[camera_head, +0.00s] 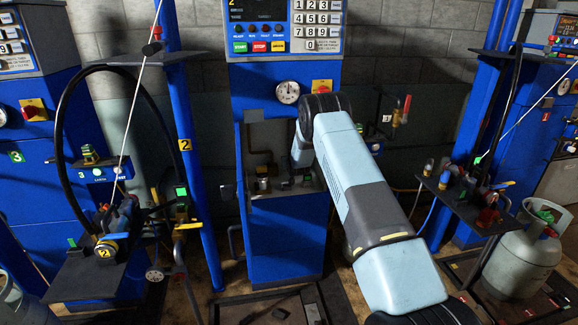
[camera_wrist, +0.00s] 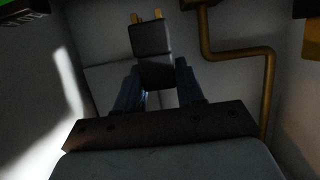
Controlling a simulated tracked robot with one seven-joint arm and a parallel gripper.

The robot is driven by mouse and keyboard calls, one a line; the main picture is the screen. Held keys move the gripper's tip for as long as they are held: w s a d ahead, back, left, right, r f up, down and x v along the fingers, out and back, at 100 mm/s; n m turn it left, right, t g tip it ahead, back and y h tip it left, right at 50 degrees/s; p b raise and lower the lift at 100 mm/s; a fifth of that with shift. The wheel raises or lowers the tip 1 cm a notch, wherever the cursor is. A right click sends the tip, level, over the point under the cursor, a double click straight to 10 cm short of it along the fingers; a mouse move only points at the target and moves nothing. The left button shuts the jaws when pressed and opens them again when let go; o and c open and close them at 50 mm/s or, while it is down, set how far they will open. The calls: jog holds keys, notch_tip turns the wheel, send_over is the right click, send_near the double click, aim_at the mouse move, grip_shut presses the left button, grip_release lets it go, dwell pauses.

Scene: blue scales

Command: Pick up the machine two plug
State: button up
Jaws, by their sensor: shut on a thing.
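The machine two plug (camera_wrist: 151,42) is a dark block with two yellowish prongs pointing to the top of the wrist view. My gripper (camera_wrist: 157,88) is shut on the lower part of the plug, one finger at each side. Grey walls surround it in the wrist view. In the camera_head view my arm reaches into the recess of the blue machine two (camera_head: 287,235), below its keypad and dial. There the arm hides most of my gripper, and I cannot make out the plug.
A bent brown pipe (camera_wrist: 229,50) runs beside the plug at right in the wrist view. Blue posts and shelves with hoses stand at left and right in the camera_head view. A grey gas cylinder (camera_head: 518,262) stands at right. Dark floor scales lie below.

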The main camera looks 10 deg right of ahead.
jog(key=s+a+r, duration=0.2)
jog(key=s+r, duration=0.6)
jog(key=s, duration=0.1)
jog(key=shift+s+r, duration=0.35)
jog(key=shift+s, duration=0.05)
dwell(0.4)
